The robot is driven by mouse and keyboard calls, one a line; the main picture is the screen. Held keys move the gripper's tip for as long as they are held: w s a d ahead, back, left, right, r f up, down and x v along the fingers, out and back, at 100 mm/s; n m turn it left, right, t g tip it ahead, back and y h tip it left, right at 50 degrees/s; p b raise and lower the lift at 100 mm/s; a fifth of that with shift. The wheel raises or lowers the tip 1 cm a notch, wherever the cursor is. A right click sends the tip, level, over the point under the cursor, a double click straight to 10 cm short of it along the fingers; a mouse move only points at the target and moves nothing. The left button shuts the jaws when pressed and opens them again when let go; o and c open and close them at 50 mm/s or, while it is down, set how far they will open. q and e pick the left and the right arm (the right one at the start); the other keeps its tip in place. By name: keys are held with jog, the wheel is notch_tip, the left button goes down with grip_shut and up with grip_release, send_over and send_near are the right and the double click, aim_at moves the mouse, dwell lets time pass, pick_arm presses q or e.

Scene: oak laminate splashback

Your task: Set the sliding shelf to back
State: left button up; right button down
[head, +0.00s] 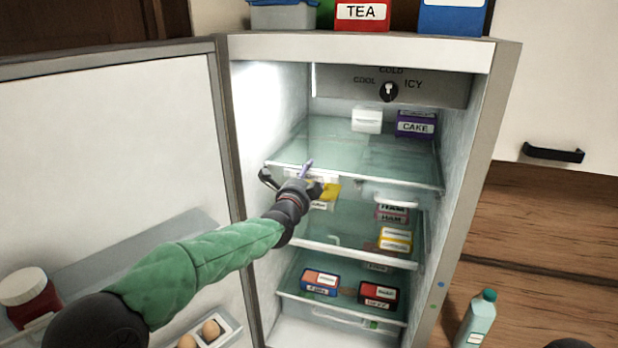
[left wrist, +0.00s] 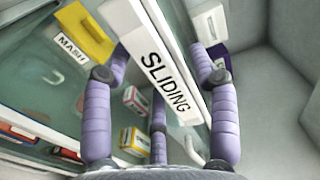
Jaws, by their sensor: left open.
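The sliding shelf is the upper glass shelf (head: 350,150) inside the open fridge. In the left wrist view its pale front edge carries a "SLIDING" label (left wrist: 165,75). My left gripper (head: 296,180) is at the left part of that front edge, with its fingers spread. In the left wrist view the open purple fingers (left wrist: 160,80) lie on both sides of the labelled edge, with nothing clamped; I cannot tell whether they touch it.
A white box (head: 367,120) and a purple CAKE box (head: 416,124) stand on the upper shelf. A yellow item (head: 331,191) and several boxes sit below. The open door (head: 110,150) stands left. A bottle (head: 477,322) stands outside, lower right.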

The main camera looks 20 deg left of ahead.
pick_arm(q)
grip_shut()
jog(key=shift+w, duration=0.1)
pick_arm(e)
jog(key=shift+r, duration=0.1)
